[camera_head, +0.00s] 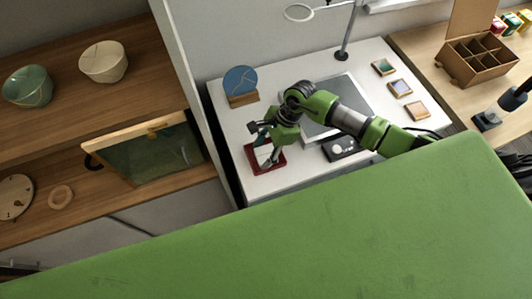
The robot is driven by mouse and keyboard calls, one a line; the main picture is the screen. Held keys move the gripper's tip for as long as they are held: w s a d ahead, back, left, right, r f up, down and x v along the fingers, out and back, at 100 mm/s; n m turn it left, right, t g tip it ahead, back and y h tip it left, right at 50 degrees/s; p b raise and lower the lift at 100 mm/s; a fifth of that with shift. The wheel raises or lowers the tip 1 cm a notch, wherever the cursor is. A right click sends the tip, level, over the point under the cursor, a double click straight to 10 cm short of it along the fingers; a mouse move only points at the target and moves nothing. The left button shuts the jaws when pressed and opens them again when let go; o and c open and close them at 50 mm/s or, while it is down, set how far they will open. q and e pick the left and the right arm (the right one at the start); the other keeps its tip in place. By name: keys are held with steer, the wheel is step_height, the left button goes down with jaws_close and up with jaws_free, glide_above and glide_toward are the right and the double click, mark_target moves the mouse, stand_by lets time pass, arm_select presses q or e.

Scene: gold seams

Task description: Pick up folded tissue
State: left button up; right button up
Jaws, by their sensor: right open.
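My right gripper (263,145) is open over a small dark red tray (251,158) near the left front of the white table. A pale patch (264,154) shows in the tray under the gripper. It may be the folded tissue, but the fingers cover part of it and I cannot tell for sure. I cannot tell whether the fingers touch it. My left gripper is not in view.
A blue disc on a wooden stand (241,84) is behind the tray. A grey mat (345,100), small framed tiles (400,87) and a lamp post (346,35) are on the table (205,92). Shelves with bowls (103,62) stand left.

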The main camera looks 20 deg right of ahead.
steer(key=shift+f+b, duration=0.15)
steer(key=shift+b, duration=0.15)
steer(key=c, duration=0.3)
steer(key=shift+c, duration=0.2)
steer(key=shift+r+p, duration=0.3)
steer(key=shift+p, duration=0.15)
step_height(320, 180, up, 2)
steer(key=b, duration=0.2)
steer(key=shift+w+r+b, duration=0.1)
steer(key=shift+r+b, duration=0.1)
steer(key=shift+b, duration=0.15)
steer(key=s+a+r+b, duration=0.5)
steer(key=s+a+r, duration=0.2)
steer(key=s+r, duration=0.3)
steer(key=shift+s+a+r, duration=0.2)
steer(key=shift+s+a, duration=0.05)
steer(key=shift+s, duration=0.8)
